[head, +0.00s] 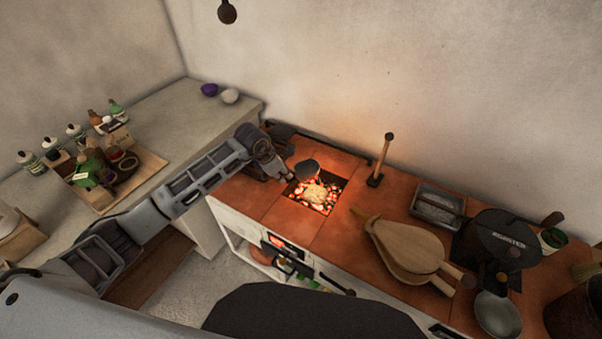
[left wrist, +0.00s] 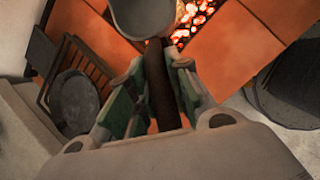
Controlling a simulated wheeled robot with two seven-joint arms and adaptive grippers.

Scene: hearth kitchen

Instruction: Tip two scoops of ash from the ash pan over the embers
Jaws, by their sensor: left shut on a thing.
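My left gripper (head: 287,174) is shut on the dark handle of a scoop (head: 307,168). The scoop's grey metal bowl is held over the ember pit; its inside is hard to see. In the left wrist view, the gripper (left wrist: 160,72) clasps the brown handle, and the scoop's bowl (left wrist: 143,14) shows at the top edge. The ash pan (head: 438,216), a metal tray with grey contents, stands to the right. My right gripper is not in view.
Wooden bellows (head: 405,248) lie right of the embers. A wooden-handled tool (head: 384,160) stands upright behind. A black round lid-like thing (head: 500,238) and a metal bowl (head: 497,315) are at far right. A tray of bottles and jars (head: 120,188) sits on the left counter.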

